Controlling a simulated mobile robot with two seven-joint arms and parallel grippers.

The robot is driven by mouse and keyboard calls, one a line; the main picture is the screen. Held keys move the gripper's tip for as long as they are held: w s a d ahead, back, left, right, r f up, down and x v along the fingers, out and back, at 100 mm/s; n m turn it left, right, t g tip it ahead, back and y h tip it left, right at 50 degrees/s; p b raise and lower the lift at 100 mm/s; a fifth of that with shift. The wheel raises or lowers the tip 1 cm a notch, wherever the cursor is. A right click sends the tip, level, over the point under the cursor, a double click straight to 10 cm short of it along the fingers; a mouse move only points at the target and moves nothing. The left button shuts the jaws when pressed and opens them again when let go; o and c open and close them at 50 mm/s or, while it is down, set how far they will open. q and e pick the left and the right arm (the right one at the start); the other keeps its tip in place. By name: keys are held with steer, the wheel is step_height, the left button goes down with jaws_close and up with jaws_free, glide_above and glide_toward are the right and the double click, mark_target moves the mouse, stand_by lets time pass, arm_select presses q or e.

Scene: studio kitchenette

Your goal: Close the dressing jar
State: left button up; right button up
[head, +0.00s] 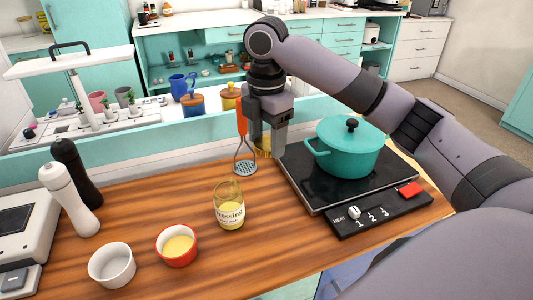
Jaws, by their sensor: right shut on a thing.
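The dressing jar (229,206) is a clear glass jar with a label and pale yellow dressing in it. It stands upright on the wooden counter, and I see no lid on its top. My right gripper (267,148) points down behind the jar and to its right, near the hob's left edge. It is shut on a small gold-coloured thing (263,153), which looks like the jar's lid; the fingers partly hide it. My left gripper is out of view.
A masher (242,122) with an orange handle is just left of my right gripper. A teal pot (348,148) stands on the black hob (306,187). A red bowl (177,245), a white bowl (111,265) and two mills (70,200) are to the left. Counter right of the jar is clear.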

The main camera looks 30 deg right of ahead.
steer(key=shift+r, duration=0.35)
